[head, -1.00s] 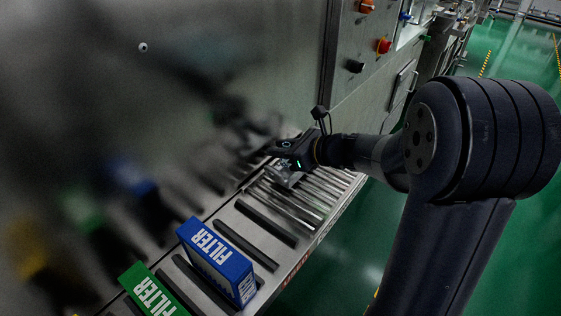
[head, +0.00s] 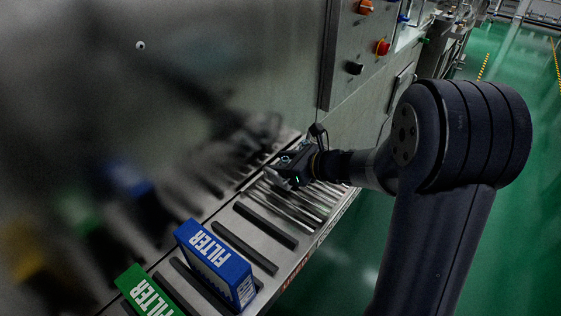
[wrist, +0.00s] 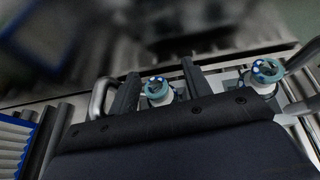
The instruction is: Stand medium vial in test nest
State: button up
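My gripper (head: 282,168) is low over the far part of the metal shelf, beside the machine wall in the head view. Its fingers are too small and dark there to tell whether they are open. Beyond the housing are two small round teal-topped pieces, one near the middle (wrist: 158,88) and one at right (wrist: 265,71). They look like vial tops on pale square bases. I cannot tell which is the medium vial, or make out the test nest.
A blue FILTER box (head: 215,265) and a green FILTER box (head: 148,292) stand in the near shelf slots. Dark bars (head: 266,224) and shiny metal rods (head: 297,205) cross the shelf. The machine wall (head: 250,60) rises on the left. Green floor is free at right.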

jog(key=shift+r, duration=0.25)
jog(key=v, duration=1.2)
dwell(1.1)
